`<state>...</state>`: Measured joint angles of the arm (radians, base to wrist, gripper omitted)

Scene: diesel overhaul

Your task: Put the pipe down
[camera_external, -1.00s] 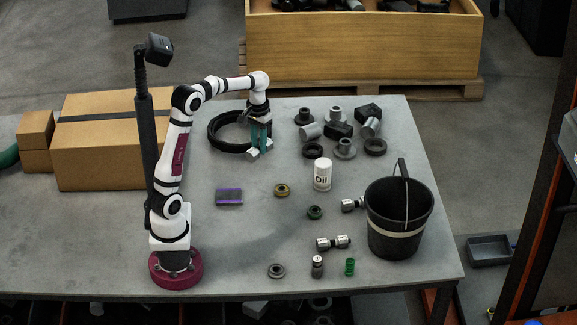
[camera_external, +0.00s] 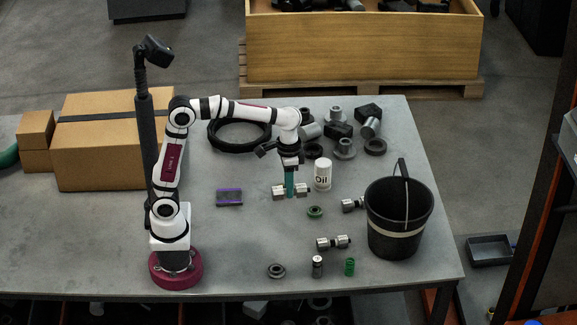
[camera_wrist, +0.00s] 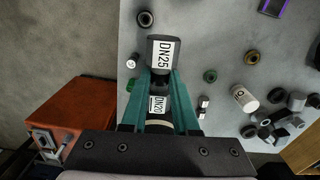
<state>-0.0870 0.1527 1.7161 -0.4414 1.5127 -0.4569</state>
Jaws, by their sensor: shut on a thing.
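The pipe is a short metal piece with silver ends and a dark middle. In the external view the pipe (camera_external: 278,193) lies crosswise between the teal fingers of my gripper (camera_external: 289,192), which is shut on it. It is over the middle of the table; the height left below it is hard to judge. In the wrist view the pipe (camera_wrist: 163,53) shows a "DN25" label on its far end and a "DN20" label nearer, between the fingers of my gripper (camera_wrist: 160,95). The grey table (camera_external: 240,255) lies below.
A white oil can (camera_external: 323,175) stands close right of my gripper. A green ring (camera_external: 315,212), two similar fittings (camera_external: 333,242) (camera_external: 351,204) and a black bucket (camera_external: 398,220) are to the right. A purple box (camera_external: 229,197) is left.

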